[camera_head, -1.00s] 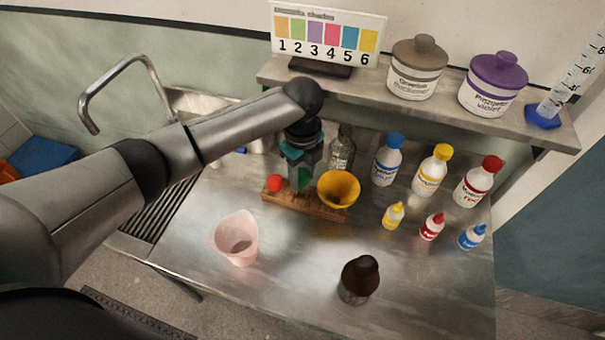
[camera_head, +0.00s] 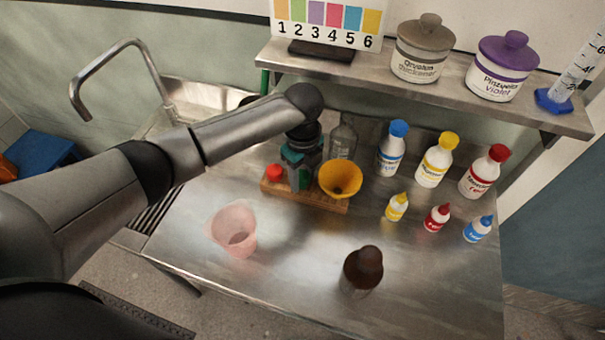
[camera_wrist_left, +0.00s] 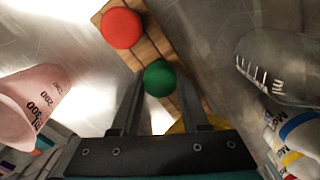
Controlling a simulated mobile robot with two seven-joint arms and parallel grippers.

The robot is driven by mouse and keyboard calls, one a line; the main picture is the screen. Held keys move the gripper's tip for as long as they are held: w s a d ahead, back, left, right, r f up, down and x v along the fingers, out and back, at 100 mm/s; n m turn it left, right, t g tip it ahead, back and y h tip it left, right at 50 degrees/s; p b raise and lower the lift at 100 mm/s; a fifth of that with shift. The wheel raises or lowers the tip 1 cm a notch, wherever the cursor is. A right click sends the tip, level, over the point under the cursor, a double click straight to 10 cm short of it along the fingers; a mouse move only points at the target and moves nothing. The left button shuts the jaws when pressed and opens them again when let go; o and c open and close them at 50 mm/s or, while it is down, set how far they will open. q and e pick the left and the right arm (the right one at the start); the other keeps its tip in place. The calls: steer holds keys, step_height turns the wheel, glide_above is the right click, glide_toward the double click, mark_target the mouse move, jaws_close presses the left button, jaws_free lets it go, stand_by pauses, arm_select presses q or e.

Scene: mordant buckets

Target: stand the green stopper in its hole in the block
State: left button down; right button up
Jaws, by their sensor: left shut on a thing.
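The wooden block (camera_head: 322,202) lies on the steel worktop. A red stopper (camera_head: 274,172) stands at its left end and a yellow funnel (camera_head: 341,180) at its right end. My left gripper (camera_head: 300,184) points down over the block between these two. In the left wrist view the round green stopper (camera_wrist_left: 159,78) is between the fingertips, and the gripper is shut on it. The stopper is over the block (camera_wrist_left: 150,46), beside the red stopper (camera_wrist_left: 121,28). The fingers hide its lower part, and I cannot tell whether it is in the hole. My right gripper is not in view.
A clear glass bottle (camera_head: 343,140) stands close behind the block. Several capped bottles stand to the right. A pink beaker (camera_head: 235,230) and a brown bottle (camera_head: 363,270) stand in front. A shelf (camera_head: 375,72) runs above the back edge.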

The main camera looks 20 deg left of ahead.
arm_select(q)
steer(key=shift+c, duration=1.6)
jaws_free()
step_height(320, 180, up, 8)
steer(key=shift+f+p, duration=0.2)
steer(key=shift+p, duration=0.2)
steer(key=shift+s+f, duration=0.1)
